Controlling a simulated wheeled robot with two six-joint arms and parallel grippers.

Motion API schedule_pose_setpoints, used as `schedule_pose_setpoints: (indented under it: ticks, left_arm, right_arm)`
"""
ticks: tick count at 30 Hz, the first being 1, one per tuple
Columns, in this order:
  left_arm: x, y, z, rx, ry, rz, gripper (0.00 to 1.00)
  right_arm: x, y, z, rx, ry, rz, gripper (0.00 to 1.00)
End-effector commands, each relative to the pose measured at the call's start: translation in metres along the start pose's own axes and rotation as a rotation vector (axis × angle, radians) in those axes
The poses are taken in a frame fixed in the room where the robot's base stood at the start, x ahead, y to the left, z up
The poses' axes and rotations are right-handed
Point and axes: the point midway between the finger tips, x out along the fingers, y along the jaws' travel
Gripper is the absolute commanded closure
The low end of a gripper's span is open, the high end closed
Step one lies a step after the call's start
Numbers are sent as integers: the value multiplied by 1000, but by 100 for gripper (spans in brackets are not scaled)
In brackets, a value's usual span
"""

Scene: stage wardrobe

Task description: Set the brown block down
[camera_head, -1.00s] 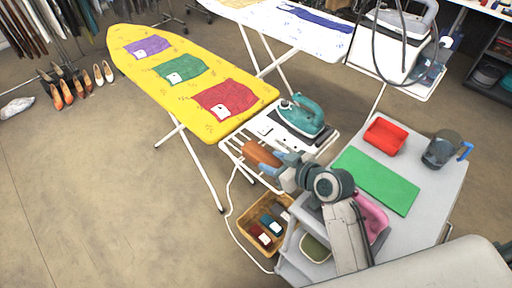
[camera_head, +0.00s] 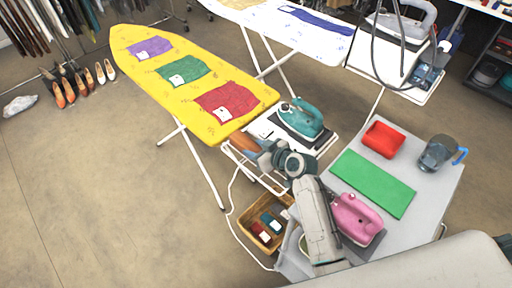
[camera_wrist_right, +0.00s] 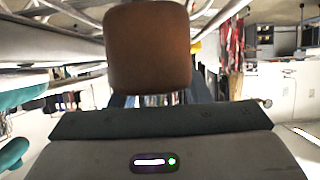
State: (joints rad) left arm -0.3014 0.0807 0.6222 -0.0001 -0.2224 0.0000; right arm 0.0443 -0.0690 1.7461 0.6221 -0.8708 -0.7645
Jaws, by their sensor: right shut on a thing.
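The brown block (camera_head: 243,141) is at the near end of the yellow ironing board, by the white wire iron rest (camera_head: 233,156). My right gripper (camera_head: 262,151) is shut on it; the arm hides part of the block. In the right wrist view the brown block (camera_wrist_right: 149,48) stands out straight ahead of the gripper, large and rounded at its corners. I cannot tell whether its underside touches the rest. My left gripper is not in view.
A teal iron (camera_head: 301,117) stands on the rest, right of the block. The yellow ironing board (camera_head: 150,72) holds folded cloths. A grey cart (camera_head: 428,178) carries a green mat (camera_head: 373,182), red tray (camera_head: 383,138), jug (camera_head: 437,153) and pink iron (camera_head: 356,216). A basket (camera_head: 250,213) is below.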

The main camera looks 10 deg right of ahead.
Motion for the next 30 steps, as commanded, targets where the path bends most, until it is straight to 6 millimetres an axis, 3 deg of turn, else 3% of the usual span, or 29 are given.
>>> schedule_pose_setpoints:
  ticks: [6, 7, 9, 10, 20, 30]
  left_arm:
    - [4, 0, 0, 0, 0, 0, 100]
    - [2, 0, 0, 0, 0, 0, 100]
    - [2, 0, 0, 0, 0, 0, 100]
    - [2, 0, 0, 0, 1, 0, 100]
    - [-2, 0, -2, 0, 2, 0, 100]
    - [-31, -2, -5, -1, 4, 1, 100]
  right_arm:
    - [2, 0, 3, 0, 1, 0, 89]
    - [1, 0, 2, 0, 0, 0, 51]
    - [1, 0, 2, 0, 0, 0, 38]
    - [1, 0, 2, 0, 0, 0, 35]
    - [-2, 0, -2, 0, 0, 0, 35]
    - [-57, 0, -3, -1, -3, -1, 35]
